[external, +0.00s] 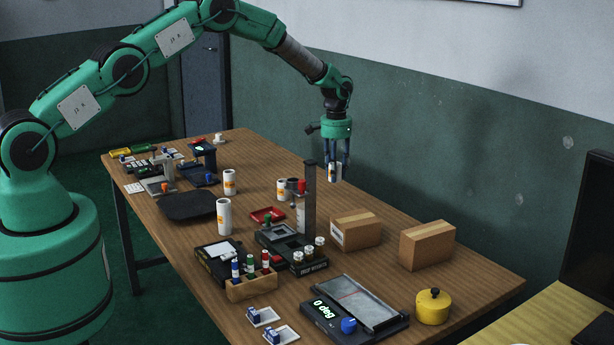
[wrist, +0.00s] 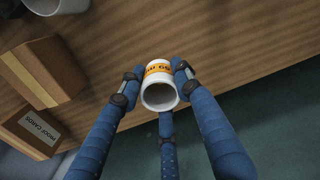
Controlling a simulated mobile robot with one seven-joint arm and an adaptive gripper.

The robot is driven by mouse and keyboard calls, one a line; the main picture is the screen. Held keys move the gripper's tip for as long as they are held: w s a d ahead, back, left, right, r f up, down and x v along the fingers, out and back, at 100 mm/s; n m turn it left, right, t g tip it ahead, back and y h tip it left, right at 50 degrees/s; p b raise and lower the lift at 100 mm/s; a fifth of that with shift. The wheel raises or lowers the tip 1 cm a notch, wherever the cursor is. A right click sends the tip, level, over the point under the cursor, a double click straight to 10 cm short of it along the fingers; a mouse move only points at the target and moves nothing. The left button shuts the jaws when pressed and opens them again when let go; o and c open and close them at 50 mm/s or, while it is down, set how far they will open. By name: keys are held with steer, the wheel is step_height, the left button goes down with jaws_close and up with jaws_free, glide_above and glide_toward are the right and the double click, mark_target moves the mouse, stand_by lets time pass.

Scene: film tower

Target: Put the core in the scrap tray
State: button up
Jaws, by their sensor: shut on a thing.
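My gripper (external: 338,161) is shut on a white hollow core with an orange printed band (external: 334,172). It holds the core in the air, near the table's far edge by the wall. In the wrist view the blue fingers close around the core (wrist: 159,88), whose open end faces the camera. A small red tray (external: 267,215) lies mid-table, left of and nearer than my gripper. A black shallow tray (external: 187,206) lies farther left. I cannot tell from labels which is the scrap tray. Similar white rolls (external: 224,217) stand on the table.
A dark upright post (external: 310,200) with a red knob stands between my gripper and the red tray. Two cardboard boxes (external: 356,230) (external: 427,245) stand right of it. A wooden rack of bottles (external: 252,286), a digital device (external: 354,305) and a yellow pot (external: 433,306) fill the near end.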

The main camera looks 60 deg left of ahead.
steer(key=shift+s+a, duration=0.1)
steer(key=shift+s+a+r, duration=0.25)
steer(key=shift+s+a, duration=0.1)
steer(key=shift+s, duration=0.4)
steer(key=s+a+r+p, duration=0.1)
steer(key=s+a, duration=0.1)
steer(key=s, duration=1)
steer(key=s+a+r+n+p, duration=0.1)
steer(key=s+a, duration=0.1)
steer(key=s, duration=1)
steer(key=shift+a+r+n, duration=0.15)
steer(key=shift+a+n, duration=0.15)
steer(key=shift+a, duration=0.05)
steer(key=shift+f, duration=3.1)
steer(key=shift+f, duration=0.1)
steer(key=shift+f, duration=1.8)
